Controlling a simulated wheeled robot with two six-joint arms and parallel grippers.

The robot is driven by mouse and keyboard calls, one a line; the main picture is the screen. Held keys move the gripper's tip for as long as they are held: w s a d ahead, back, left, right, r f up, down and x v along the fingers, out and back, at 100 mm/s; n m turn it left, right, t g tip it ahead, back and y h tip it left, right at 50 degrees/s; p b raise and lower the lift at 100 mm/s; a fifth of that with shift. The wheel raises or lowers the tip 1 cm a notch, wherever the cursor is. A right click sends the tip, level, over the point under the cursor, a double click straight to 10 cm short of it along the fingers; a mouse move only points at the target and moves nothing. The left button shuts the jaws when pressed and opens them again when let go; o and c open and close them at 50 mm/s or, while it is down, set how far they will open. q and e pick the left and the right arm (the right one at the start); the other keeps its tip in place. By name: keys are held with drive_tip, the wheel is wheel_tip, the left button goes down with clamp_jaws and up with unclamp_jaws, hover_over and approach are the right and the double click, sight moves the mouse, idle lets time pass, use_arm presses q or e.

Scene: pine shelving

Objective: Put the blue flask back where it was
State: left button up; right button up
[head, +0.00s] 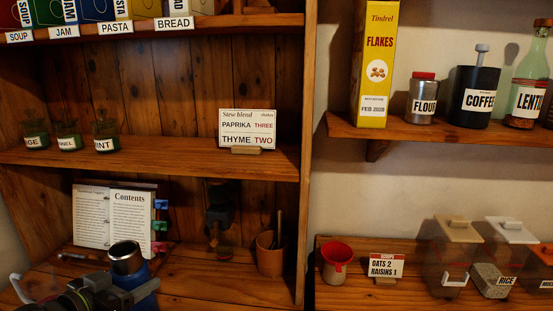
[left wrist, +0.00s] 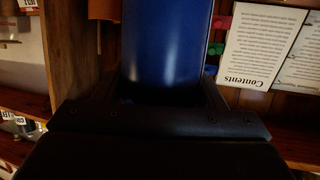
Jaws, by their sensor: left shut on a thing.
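The blue flask (head: 140,279), with a dark-topped metal cap, stands out at the lower left of the head view, in front of the lower shelf. My left gripper (head: 118,294) is shut on it. In the left wrist view the flask's blue body (left wrist: 165,45) rises between the fingers of my left gripper (left wrist: 165,98). The flask looks about upright in the head view. Its lower part is hidden by my gripper, so I cannot tell whether it touches the shelf. My right gripper is not in view.
An open book (head: 115,215) with coloured tabs stands behind the flask. A dark upright object (head: 219,215) and a terracotta pot (head: 270,254) stand to its right. Bare shelf board (head: 215,288) shows in front of them. Spice jars (head: 68,135) and a recipe card (head: 247,128) are above.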

use_arm(q)
drive_tip(key=s+d+f+m+h, duration=0.2)
drive_tip(key=s+d+f, duration=0.3)
drive_tip(key=s+d, duration=0.4)
drive_tip(key=shift+s+d+f+g, duration=0.15)
drive_tip(key=shift+s+d+g, duration=0.2)
drive_tip(key=shift+d, duration=0.45)
drive_tip(key=shift+w, duration=0.1)
